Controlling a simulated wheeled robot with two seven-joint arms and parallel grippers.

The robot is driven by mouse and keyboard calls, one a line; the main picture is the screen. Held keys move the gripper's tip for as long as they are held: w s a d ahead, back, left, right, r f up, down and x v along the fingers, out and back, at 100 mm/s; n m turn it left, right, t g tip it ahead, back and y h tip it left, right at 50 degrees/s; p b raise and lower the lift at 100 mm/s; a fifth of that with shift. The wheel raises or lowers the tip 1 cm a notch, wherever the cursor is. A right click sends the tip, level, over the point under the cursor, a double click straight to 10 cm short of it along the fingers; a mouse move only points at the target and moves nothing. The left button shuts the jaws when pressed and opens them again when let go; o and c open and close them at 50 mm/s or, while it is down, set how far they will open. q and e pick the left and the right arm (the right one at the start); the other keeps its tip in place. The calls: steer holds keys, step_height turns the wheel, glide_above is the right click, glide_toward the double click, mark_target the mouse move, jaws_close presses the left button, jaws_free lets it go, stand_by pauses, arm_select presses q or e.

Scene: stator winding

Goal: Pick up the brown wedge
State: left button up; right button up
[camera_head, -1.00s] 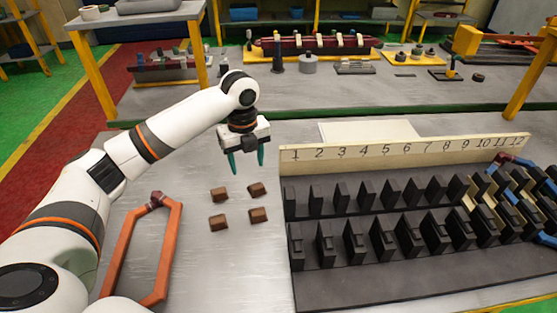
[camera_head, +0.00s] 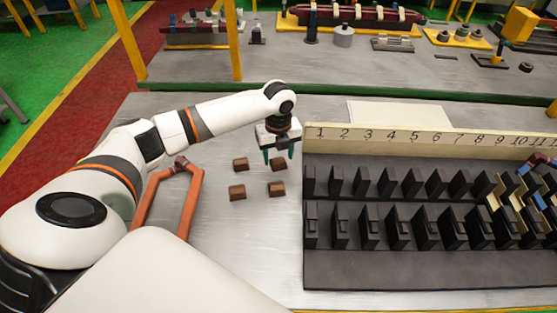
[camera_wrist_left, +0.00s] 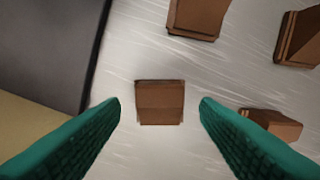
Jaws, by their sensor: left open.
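Four-sided brown wedges lie in a loose two-by-two group on the grey table. The far right wedge (camera_head: 278,171) is just below my left gripper (camera_head: 278,156), which is open and empty. In the left wrist view this wedge (camera_wrist_left: 160,102) lies centred between and beyond the green fingertips (camera_wrist_left: 160,104), apart from both. The other wedges are the far left one (camera_head: 240,164), the near left one (camera_head: 237,192) and the near right one (camera_head: 277,189). My right gripper is not in view.
A black slotted stator block (camera_head: 400,270) with a numbered cream board (camera_head: 390,142) stands to the right. An orange coil frame (camera_head: 192,203) lies left of the wedges, partly behind my arm. A pale flat sheet (camera_head: 398,114) lies behind the board. Table in front of the wedges is clear.

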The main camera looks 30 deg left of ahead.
arm_select(q)
steer(key=shift+f, duration=0.85)
steer(key=c, duration=0.8)
steer(key=shift+r, duration=0.1)
steer(key=shift+c, duration=0.2)
